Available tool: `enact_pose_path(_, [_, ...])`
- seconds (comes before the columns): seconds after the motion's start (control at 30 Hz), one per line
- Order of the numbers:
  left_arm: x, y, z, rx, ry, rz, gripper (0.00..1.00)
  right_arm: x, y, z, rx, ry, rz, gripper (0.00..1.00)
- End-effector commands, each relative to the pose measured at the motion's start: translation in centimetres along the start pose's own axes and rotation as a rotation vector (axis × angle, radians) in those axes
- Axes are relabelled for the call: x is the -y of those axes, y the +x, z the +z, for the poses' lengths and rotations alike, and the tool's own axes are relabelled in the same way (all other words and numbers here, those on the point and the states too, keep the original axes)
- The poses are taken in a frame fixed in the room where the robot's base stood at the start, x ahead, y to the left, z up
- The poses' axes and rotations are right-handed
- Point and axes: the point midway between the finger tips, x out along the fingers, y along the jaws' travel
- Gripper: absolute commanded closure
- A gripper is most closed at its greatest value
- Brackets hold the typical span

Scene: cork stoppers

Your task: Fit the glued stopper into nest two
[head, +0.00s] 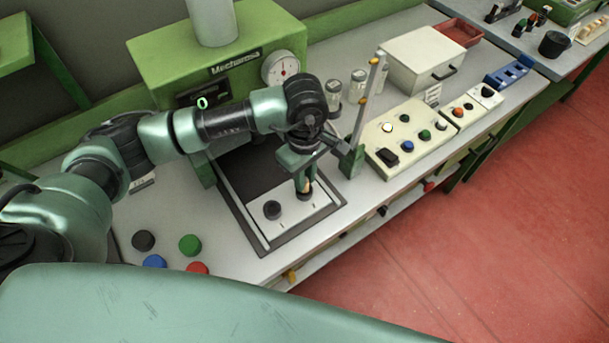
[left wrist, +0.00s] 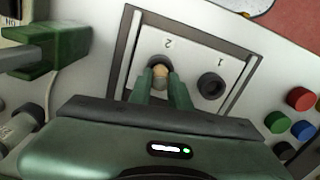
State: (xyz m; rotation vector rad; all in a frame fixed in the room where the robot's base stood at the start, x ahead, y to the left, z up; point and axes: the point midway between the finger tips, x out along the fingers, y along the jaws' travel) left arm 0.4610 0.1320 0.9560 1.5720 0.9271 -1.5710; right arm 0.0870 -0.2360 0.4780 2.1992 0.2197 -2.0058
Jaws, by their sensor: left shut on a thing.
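My left gripper (head: 304,184) points down over the white nest plate (head: 290,228). It is shut on the stopper, a small tan cork piece (left wrist: 160,70) between the fingertips (left wrist: 162,80). The cork is at the dark ring of nest two (left wrist: 154,61), beside the printed 2. How deep it sits in the ring I cannot tell, because the fingers cover part of it. Nest one (left wrist: 211,85), a dark ring by the printed 1, shows no cork; it also shows in the head view (head: 272,210). My right gripper is not in view.
The green press (head: 220,65) with a dial stands behind the plate. A green post (head: 352,160) is close to the right of my gripper. Coloured caps, including a green one (head: 190,244), lie at the front left. A button panel (head: 410,135) is farther right.

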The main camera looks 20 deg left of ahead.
Motion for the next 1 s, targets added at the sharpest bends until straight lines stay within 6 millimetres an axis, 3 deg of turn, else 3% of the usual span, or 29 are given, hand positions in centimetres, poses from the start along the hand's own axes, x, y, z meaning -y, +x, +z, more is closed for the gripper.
enact_pose_path(1.0, [0.0,0.9,0.0,0.0,0.0,0.0,1.0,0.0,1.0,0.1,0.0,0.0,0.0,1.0])
